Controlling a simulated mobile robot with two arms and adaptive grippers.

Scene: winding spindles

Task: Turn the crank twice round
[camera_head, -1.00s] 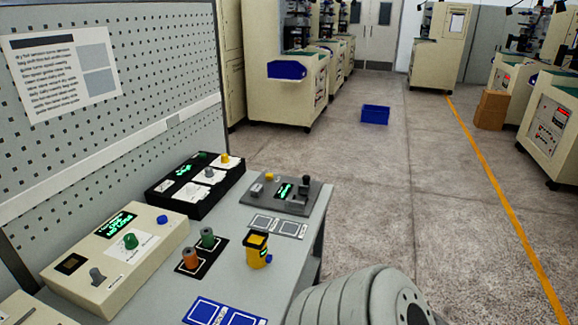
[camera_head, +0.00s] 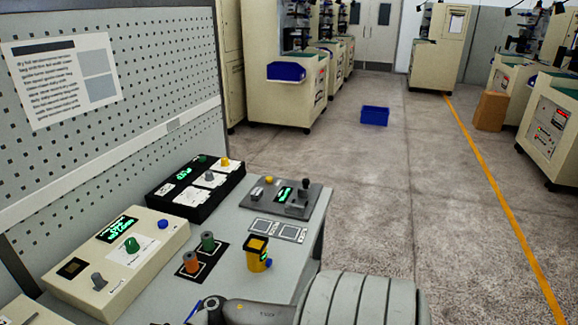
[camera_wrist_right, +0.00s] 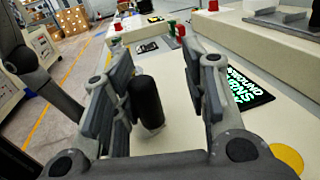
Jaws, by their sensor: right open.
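In the right wrist view a black upright cylindrical handle (camera_wrist_right: 148,104), which looks like the crank's grip, stands over a cream machine top (camera_wrist_right: 178,125). My right gripper (camera_wrist_right: 160,78) is open, with one finger pad on each side of this handle. The handle is nearer the left finger; whether it touches is unclear. The rest of the crank is hidden. A black display with green text (camera_wrist_right: 245,90) lies right of the fingers. In the head view part of my arm crosses the bottom edge; neither gripper shows there.
In the head view a bench (camera_head: 228,255) bears a cream control box (camera_head: 85,280), a black box (camera_head: 165,197), a grey device (camera_head: 310,200), a yellow device (camera_head: 257,254) and two spools. A pegboard (camera_head: 150,70) stands behind. A blue bin (camera_head: 374,116) lies on open floor.

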